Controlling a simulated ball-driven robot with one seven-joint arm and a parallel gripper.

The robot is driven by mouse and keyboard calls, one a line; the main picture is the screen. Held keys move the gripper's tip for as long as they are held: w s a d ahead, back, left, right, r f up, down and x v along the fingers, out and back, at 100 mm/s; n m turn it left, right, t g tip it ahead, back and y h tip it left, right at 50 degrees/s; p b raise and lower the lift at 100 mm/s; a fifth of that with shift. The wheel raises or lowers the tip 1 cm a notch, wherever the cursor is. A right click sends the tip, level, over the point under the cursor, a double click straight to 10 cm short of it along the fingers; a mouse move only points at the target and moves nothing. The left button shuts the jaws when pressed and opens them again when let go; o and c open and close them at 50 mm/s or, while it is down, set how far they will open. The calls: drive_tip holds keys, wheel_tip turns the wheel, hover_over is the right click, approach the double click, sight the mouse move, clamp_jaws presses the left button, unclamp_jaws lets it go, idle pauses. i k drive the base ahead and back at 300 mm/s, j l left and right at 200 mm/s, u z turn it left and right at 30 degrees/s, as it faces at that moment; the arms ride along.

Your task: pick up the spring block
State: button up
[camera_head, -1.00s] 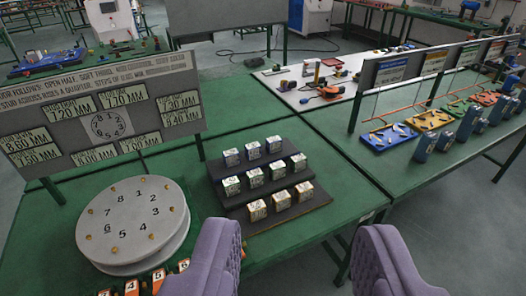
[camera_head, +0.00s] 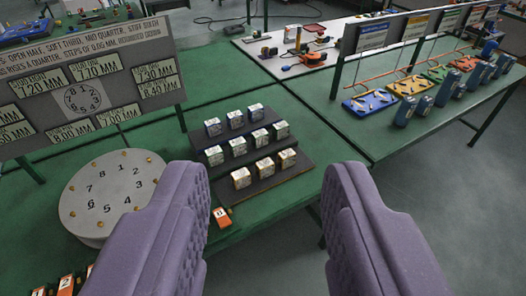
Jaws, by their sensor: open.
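Several small cube blocks stand in rows on a black stepped stand (camera_head: 305,172) on the green table: a back row in blue-grey (camera_head: 235,119), a middle row in grey-green (camera_head: 238,145), and a front row with orange-brown sides (camera_head: 264,167). Their labels are too small to read, so I cannot tell which one is the spring block. My gripper (camera_head: 265,195), with two purple padded fingers, is open and empty. In the picture its fingertips are just below the stand, with the front row between and beyond them.
A round grey numbered dial (camera_head: 112,190) stands at left, partly behind my left finger. Behind it is a sign board (camera_head: 85,85) with sizes in MM. Orange numbered blocks (camera_head: 222,216) lie at the table's front. The right-hand table holds colored trays (camera_head: 369,103) and blue-grey blocks (camera_head: 404,112).

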sight(265, 167)
drive_tip(key=i+l, duration=0.2)
drive_tip(key=i, duration=0.25)
drive_tip(key=i+l, duration=0.2)
drive_tip(key=i, duration=0.25)
drive_tip(key=i+l, duration=0.2)
drive_tip(key=i, duration=0.2)
drive_tip(key=i+l, duration=0.2)
drive_tip(key=i, duration=0.25)
drive_tip(key=i+l, duration=0.2)
drive_tip(key=i, duration=0.25)
drive_tip(key=z, duration=0.05)
